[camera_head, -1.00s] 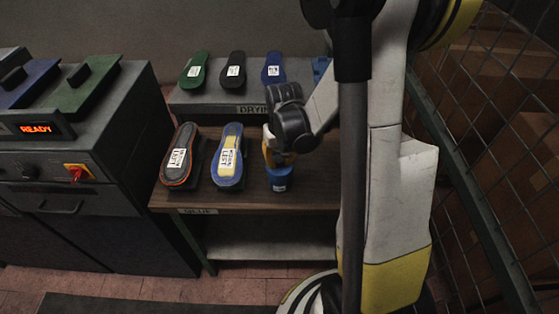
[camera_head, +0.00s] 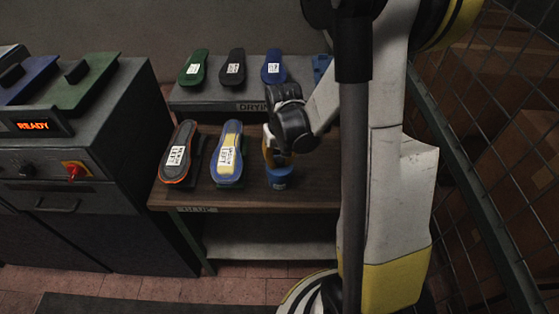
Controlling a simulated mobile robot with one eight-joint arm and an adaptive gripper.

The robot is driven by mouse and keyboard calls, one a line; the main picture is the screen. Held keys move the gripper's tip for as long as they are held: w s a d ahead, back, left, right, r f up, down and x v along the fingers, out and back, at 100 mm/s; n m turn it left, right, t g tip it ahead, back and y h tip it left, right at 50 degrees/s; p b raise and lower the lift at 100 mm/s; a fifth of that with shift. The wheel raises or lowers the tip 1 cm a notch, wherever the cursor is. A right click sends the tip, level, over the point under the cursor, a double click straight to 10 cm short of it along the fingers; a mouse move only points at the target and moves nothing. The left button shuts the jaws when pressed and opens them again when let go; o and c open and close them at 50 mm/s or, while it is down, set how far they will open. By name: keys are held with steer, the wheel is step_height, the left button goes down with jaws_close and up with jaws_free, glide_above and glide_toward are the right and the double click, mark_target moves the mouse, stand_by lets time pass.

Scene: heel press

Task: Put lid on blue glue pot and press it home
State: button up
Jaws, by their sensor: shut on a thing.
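The blue glue pot (camera_head: 280,180) stands on the brown wooden bench top, to the right of two shoe soles. It has a small white label on its front. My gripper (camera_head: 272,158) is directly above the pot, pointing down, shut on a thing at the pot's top. That thing is mostly hidden by the gripper; it seems to be the lid, and I cannot tell whether it is seated flat on the pot.
A dark sole with orange edge (camera_head: 178,152) and a blue sole with yellow (camera_head: 228,153) rest left of the pot. A raised drying rack (camera_head: 215,97) with several soles stands behind. A press with a READY display (camera_head: 34,126) is at left. Wire mesh (camera_head: 490,130) bounds the right.

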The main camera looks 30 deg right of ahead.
mark_target(278, 158)
steer(key=shift+f+b, duration=0.8)
steer(key=shift+b, duration=0.2)
stand_by(1.4)
steer(key=o, duration=1.4)
steer(key=shift+o, duration=0.2)
steer(key=shift+r, duration=0.15)
steer(key=shift+r+p, duration=2.5)
steer(key=shift+r, duration=0.9)
steer(key=shift+a, duration=0.1)
